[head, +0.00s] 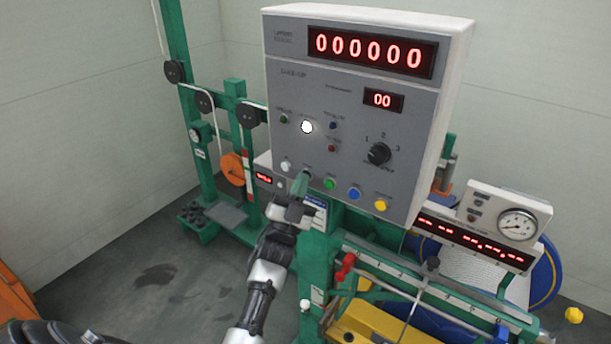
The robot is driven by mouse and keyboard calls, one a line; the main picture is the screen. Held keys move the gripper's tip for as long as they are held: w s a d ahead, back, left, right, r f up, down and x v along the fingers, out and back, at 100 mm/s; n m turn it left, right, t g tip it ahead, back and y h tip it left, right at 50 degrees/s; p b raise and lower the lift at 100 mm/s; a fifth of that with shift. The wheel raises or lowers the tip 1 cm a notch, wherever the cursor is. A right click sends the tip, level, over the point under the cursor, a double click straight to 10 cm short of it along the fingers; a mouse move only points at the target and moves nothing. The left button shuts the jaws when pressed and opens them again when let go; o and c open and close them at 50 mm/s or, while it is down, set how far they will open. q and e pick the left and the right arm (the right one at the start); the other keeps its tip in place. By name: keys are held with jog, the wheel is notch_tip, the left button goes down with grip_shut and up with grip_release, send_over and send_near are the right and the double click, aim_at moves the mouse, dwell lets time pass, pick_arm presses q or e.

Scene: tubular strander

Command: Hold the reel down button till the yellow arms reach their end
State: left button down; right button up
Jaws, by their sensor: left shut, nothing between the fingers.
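The grey control panel (300,90) stands upright in the middle of the head view. Its lower row has a white button (286,165), a green button (329,183), a blue button (354,193) and a yellow button (380,205). The labels are too small to read, so I cannot tell which is reel down. My left gripper (300,185) is shut and empty, its tips at the panel between the white and green buttons. They cover that spot; contact is unclear. A yellow part (375,325) shows low down; I cannot tell whether it is a reel arm. My right gripper is not in view.
A round white lamp (307,127) glows on the panel beside a black rotary knob (379,153). A pressure gauge (517,225) and a blue reel (546,277) are at the right. Green machine framing (180,100) stands at the left. Grey floor is open at lower left.

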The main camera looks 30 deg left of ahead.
pick_arm(q)
jog(key=shift+s, duration=0.15)
jog(key=shift+s+p, duration=0.3)
jog(key=shift+s, duration=0.35)
jog(key=s, duration=0.1)
jog(key=s+p, duration=0.1)
jog(key=s, duration=0.1)
jog(key=s+p, duration=0.1)
jog(key=s, duration=0.1)
jog(key=shift+a, duration=0.25)
